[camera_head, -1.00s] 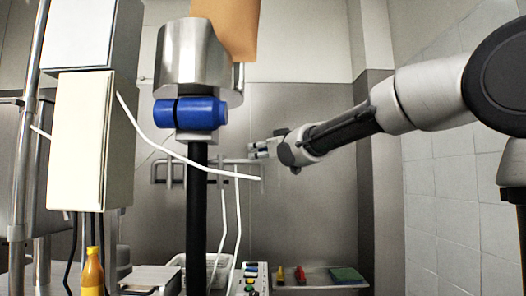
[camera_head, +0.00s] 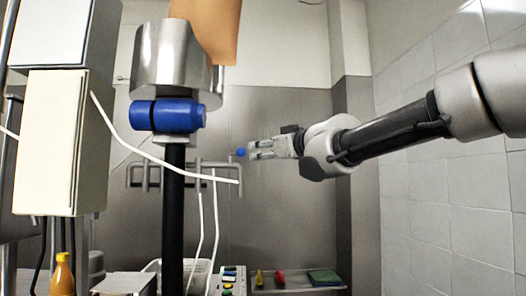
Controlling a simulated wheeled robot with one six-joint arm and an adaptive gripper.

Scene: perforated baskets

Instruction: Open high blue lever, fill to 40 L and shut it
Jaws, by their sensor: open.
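A small blue ball-like knob (camera_head: 241,152) shows just left of my gripper's fingertips in the head view. I cannot tell whether it touches them or what it is fixed to. My gripper (camera_head: 258,150) reaches in from the right, pointing left, with its two fingers apart and nothing seen between them. A larger blue cylindrical piece (camera_head: 167,116) sits under a steel canister (camera_head: 178,62), on top of a black upright pipe (camera_head: 173,220). My gripper is to the right of this piece and apart from it. No litre reading is legible.
Cream boxes (camera_head: 50,140) stand at left. A thin white line (camera_head: 140,152) slopes across below the blue piece. A panel with coloured buttons (camera_head: 228,282), an orange bottle (camera_head: 63,275) and a shelf (camera_head: 300,289) with small items are low down. A tiled wall (camera_head: 450,190) stands right.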

